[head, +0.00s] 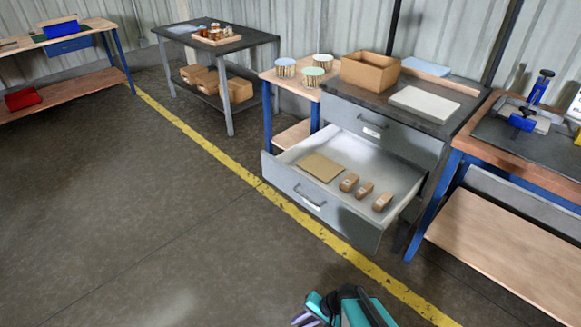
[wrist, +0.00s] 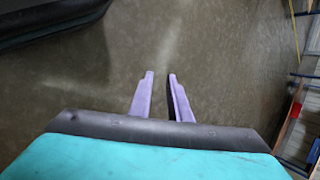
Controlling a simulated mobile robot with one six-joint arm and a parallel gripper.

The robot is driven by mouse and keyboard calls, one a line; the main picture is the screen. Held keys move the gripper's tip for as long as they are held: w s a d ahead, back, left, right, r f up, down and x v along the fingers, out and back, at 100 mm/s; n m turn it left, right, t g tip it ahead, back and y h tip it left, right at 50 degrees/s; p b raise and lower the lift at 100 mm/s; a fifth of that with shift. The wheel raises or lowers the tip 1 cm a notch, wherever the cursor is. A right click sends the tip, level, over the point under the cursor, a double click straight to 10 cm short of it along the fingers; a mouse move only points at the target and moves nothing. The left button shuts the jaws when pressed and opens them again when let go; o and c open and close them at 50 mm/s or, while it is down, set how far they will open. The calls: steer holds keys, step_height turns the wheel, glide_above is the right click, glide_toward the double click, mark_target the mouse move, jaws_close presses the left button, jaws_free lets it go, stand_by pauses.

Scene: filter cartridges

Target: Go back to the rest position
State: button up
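My gripper (wrist: 161,78) shows in the wrist view with two purple fingers apart and nothing between them. Below the fingers is bare grey floor. In the head view my gripper (head: 301,318) is at the bottom edge, mostly cut off by the frame, in front of the open drawer and apart from it. Three filter cartridges (head: 313,76) with pleated sides and pale tops stand on the wooden bench between the grey table and the drawer cabinet.
The lower drawer (head: 313,201) of the cabinet is pulled out, holding a tan sheet (head: 321,167) and three small brown blocks (head: 364,189). A cardboard box (head: 370,72) and a pale slab (head: 424,104) lie on top. A vise bench (head: 520,150) stands right. Floor at left is clear.

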steer(key=s+d+f+n+g+h, duration=0.2)
steer(key=s+d+n+g+h, duration=0.3)
steer(key=s+d, duration=0.7)
steer(key=shift+s+d+f+h, duration=0.15)
steer(key=shift+d+f+h, duration=0.1)
steer(key=shift+d+h, duration=0.6)
stand_by(0.9)
